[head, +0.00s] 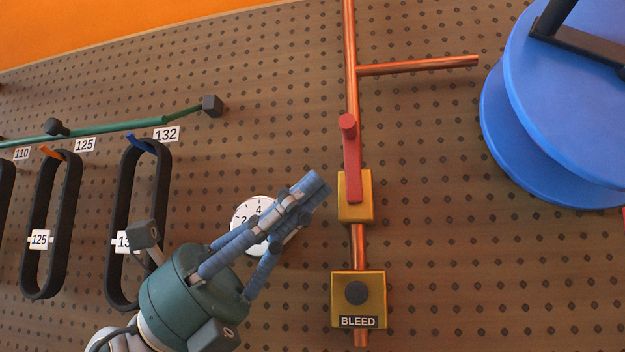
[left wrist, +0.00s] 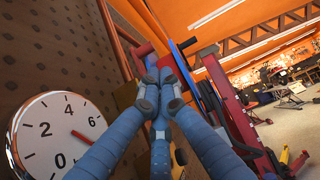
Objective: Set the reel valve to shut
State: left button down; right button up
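The reel valve is a yellow block (head: 366,205) on a vertical copper pipe, with a red lever handle (head: 353,160) pointing up along the pipe and a round red knob at its top. My left gripper (head: 317,186) has its blue fingers drawn together and empty, just left of the valve block in the head view. In the left wrist view the fingertips (left wrist: 161,82) meet in front of the yellow block, partly hiding it, and the red handle's knob (left wrist: 143,50) shows just beyond them. I cannot tell whether they touch. My right gripper is not in view.
A round white gauge (head: 243,214) is partly behind my left fingers; it also shows in the left wrist view (left wrist: 35,142). Below the valve is a yellow BLEED block (head: 375,309) with a dark button. A blue reel (head: 560,120) is at right. Black belts (head: 67,215) hang at left.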

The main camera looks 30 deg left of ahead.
aim_at(356, 148)
pick_arm(q)
jog(key=p+x, duration=0.4)
jog(key=x, duration=0.2)
jog(key=shift+w+r, duration=0.15)
jog(key=shift+r, duration=0.1)
jog(key=shift+w+d+r+p, duration=0.1)
jog(key=shift+d+r+p, duration=0.2)
jog(key=shift+d, duration=0.25)
jog(key=shift+w+a+f, duration=0.1)
